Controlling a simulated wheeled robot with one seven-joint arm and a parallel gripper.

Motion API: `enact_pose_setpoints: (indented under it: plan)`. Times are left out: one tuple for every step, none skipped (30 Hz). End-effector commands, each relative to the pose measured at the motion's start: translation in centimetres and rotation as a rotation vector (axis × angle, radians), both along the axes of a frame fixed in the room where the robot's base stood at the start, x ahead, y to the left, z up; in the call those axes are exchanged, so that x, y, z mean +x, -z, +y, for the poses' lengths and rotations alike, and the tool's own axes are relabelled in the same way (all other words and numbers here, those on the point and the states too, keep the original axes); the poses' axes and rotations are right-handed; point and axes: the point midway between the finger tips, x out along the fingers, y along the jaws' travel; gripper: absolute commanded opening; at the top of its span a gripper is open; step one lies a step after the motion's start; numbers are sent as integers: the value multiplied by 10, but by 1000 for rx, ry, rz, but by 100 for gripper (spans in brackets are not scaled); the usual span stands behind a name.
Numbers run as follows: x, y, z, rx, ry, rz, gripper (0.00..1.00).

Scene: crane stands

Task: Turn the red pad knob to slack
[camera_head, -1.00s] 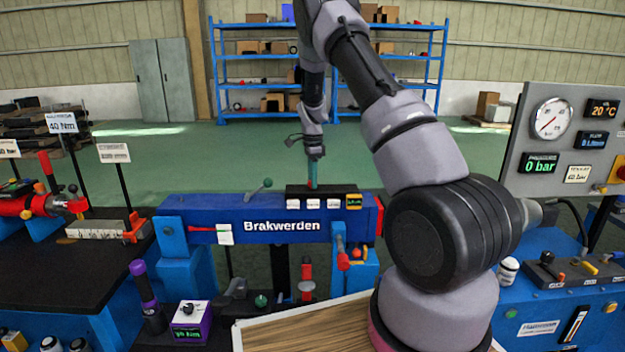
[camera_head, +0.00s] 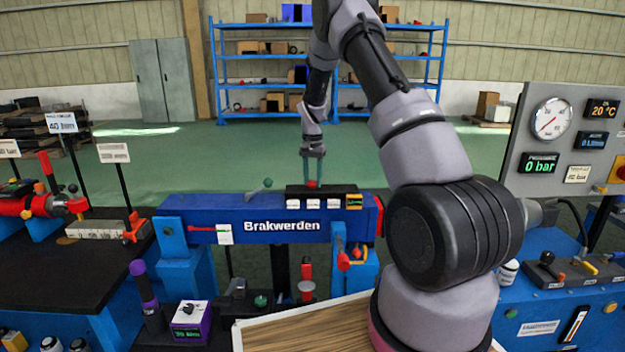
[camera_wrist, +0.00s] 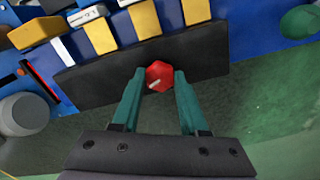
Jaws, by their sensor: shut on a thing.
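The red pad knob (camera_wrist: 159,75) sits at the edge of a black block (camera_wrist: 100,70) in the wrist view. It has a white pointer mark, which points to the lower left there. In the head view the knob (camera_head: 312,184) is a small red spot on top of the black block on the blue Brakwerden beam (camera_head: 200,215). My gripper (camera_wrist: 160,78) has its two teal fingers on either side of the knob and is shut on it. In the head view my gripper (camera_head: 312,180) reaches down to the knob from above.
A green ball-ended lever (camera_head: 267,183) stands left of the black block, and its green ball (camera_wrist: 300,22) shows at the upper right in the wrist view. A yellow-framed display (camera_head: 354,201) sits at the block's right end. A gauge panel (camera_head: 565,130) stands at the right.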

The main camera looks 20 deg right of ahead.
Motion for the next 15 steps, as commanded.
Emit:
enact_pose_setpoints:
  plan:
    - [1, -1, -1, 0, -42, -3, 0]
    - [1, -1, -1, 0, -70, -4, 0]
    - [1, -1, 0, 0, -109, -4, 0]
    - [1, -1, 0, 0, -137, -3, 0]
    - [1, -1, 0, 0, -166, -3, 0]
    - [1, -1, -1, 0, -204, -4, 0]
    - [1, -1, -1, 0, -232, -4, 0]
    - [1, -1, -1, 0, -260, -4, 0]
    - [1, -1, 0, 0, -298, -4, 0]
    - [1, -1, 0, 0, -326, -4, 0]
    - [1, -1, -1, 0, -354, -4, 0]
    - [1, -1, -1, -1, -390, -3, 0]
    - [1, -1, -1, 0, -415, -4, 0]
    - [1, -1, -1, 0, -440, -4, 0]
    - [1, -1, -1, 0, -474, -4, 0]
